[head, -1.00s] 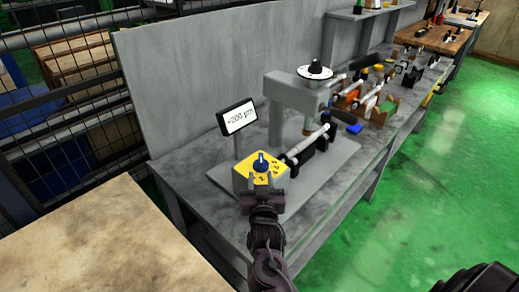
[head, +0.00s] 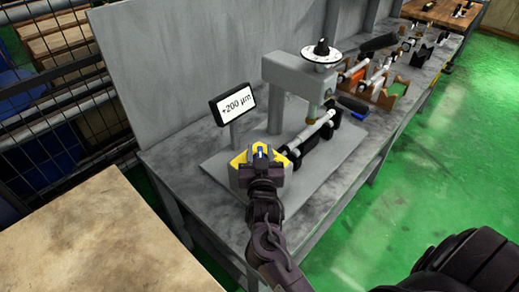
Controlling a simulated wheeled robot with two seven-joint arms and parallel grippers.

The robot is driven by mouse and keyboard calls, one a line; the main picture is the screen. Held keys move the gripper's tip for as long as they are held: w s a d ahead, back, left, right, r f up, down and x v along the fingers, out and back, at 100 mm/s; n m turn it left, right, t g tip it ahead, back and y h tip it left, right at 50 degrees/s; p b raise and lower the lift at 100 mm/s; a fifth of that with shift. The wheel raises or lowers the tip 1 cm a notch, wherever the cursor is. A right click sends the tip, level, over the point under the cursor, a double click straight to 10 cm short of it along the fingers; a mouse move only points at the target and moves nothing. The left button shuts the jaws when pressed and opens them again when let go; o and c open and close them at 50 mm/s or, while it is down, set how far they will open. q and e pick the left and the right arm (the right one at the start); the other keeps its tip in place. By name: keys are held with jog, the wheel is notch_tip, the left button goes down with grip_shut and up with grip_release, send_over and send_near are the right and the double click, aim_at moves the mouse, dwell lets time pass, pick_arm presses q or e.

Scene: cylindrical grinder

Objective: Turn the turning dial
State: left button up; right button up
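I cannot tell whether the fingers touch or grip the knob. A second, black knob on a white marked disc (head: 321,53) tops the grey measuring stand (head: 300,80). My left gripper is not in view.
A tilted display (head: 236,105) reading +200 µm stands behind the box. A metal shaft (head: 318,131) in dark holders lies right of the gripper. Wooden racks (head: 383,97) with parts stand further along the grey bench. A wooden tabletop (head: 80,240) is at lower left.

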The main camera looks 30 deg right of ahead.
jog(key=shift+s, duration=0.1)
jog(key=c, duration=0.6)
grip_shut()
jog(key=shift+n+t+y, duration=0.3)
jog(key=shift+n+y, duration=0.2)
jog(key=shift+y, duration=0.2)
jog(key=shift+d+r+n+t+y+p, duration=0.1)
jog(key=shift+n+t+y+p, duration=0.2)
jog(key=shift+n+y+p, duration=0.45)
jog(key=n+y, duration=0.1)
jog(key=y, duration=0.2)
jog(key=shift+n+t, duration=0.3)
jog(key=shift+n, duration=0.05)
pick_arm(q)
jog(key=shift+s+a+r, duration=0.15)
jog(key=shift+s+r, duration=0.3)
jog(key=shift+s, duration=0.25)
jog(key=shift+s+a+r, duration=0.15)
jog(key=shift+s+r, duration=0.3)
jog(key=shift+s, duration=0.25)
pick_arm(e)
jog(key=shift+n+y, duration=0.8)
jog(key=shift+y, duration=0.65)
